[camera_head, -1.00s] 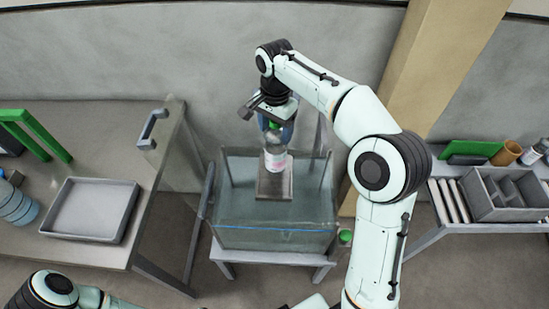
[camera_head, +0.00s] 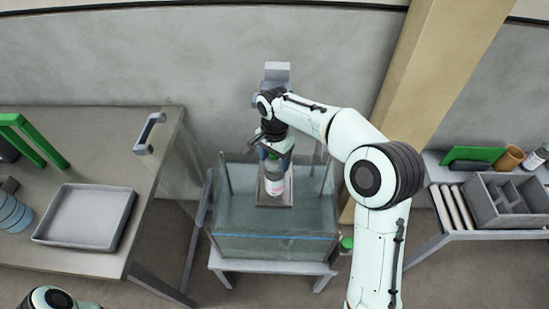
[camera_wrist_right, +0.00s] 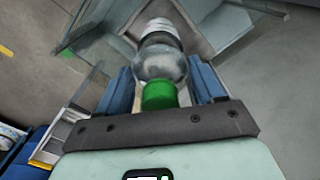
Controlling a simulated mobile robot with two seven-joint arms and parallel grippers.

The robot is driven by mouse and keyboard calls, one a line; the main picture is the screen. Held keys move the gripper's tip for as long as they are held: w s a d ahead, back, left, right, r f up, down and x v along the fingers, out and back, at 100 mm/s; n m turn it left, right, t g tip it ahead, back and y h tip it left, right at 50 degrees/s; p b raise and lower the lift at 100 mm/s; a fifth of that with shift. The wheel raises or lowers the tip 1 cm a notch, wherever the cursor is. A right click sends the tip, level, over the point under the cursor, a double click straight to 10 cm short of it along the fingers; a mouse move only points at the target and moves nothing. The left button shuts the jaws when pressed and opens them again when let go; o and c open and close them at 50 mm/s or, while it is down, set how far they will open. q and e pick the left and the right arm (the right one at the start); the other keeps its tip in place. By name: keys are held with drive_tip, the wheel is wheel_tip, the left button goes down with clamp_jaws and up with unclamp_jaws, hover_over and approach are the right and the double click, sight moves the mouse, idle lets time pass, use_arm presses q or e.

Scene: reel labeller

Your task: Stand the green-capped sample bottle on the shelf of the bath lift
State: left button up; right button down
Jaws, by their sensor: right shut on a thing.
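The green-capped sample bottle (camera_head: 275,184) hangs upright under my right gripper (camera_head: 275,151), which is shut on it near the cap. In the right wrist view the green cap (camera_wrist_right: 160,96) lies between the blue fingers (camera_wrist_right: 160,88), with the clear bottle and its white label beyond. The bath lift's shelf (camera_head: 273,201) is a small grey plate in the glass water bath (camera_head: 272,246). The bottle's lower end is over or at this shelf; I cannot tell whether it touches. My left arm shows only in part at the bottom left; its gripper is out of view.
The bath stands on a low white stand (camera_head: 228,273). A grey tray (camera_head: 85,216) sits on the left bench beside a clear panel with a handle (camera_head: 149,132). A right-hand bench holds a grey compartment box (camera_head: 505,200), a brown cup (camera_head: 508,157) and another bottle (camera_head: 536,157).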

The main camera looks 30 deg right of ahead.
drive_tip(key=shift+f, duration=0.15)
drive_tip(key=shift+c, duration=0.7)
unclamp_jaws()
use_arm(q)
drive_tip(key=shift+s+f, duration=0.1)
drive_tip(key=w+r+p, duration=0.2)
drive_tip(key=r, duration=0.1)
drive_tip(key=shift+w, duration=0.25)
use_arm(e)
wheel_tip(320, 180, up, 12)
drive_tip(key=shift+r, duration=0.2)
use_arm(q)
drive_tip(key=shift+s, duration=0.1)
use_arm(e)
drive_tip(key=shift+f, duration=0.1)
